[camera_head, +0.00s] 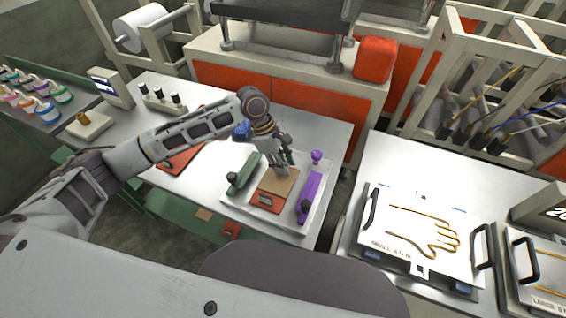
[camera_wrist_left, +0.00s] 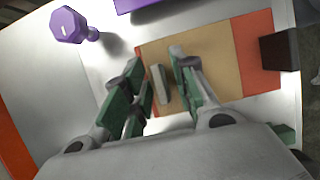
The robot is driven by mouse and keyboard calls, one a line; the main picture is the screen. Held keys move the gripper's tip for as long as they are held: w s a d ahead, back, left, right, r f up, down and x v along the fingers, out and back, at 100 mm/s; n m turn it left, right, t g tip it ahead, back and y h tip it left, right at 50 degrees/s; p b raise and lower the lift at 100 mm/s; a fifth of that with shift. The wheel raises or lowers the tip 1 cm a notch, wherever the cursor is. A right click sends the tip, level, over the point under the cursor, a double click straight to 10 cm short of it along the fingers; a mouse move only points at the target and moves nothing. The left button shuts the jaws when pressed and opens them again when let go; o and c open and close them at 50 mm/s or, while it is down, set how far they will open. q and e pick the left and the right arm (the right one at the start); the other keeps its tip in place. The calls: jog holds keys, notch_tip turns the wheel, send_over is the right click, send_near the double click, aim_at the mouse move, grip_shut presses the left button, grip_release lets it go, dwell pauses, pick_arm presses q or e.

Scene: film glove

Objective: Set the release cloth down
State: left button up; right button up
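The release cloth, seen as a tan sheet (camera_head: 279,182), lies flat over a red-orange pad (camera_head: 268,206) on a pale tray (camera_head: 236,204). The cloth also shows in the wrist view (camera_wrist_left: 218,62), with a small grey tab (camera_wrist_left: 160,84) standing on it. My left gripper (camera_head: 284,168) points down at the cloth's far edge. In the wrist view its green-padded fingers (camera_wrist_left: 157,72) are apart, on either side of the grey tab, with no clear grip on it. My right gripper is not in view.
A purple knob (camera_head: 316,156) stands behind. A plate with a hand outline (camera_head: 405,222) is on the bench to the right.

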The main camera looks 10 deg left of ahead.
pick_arm(q)
jog(key=shift+r, duration=0.1)
dwell(0.4)
jog(key=v, duration=1.2)
dwell(0.7)
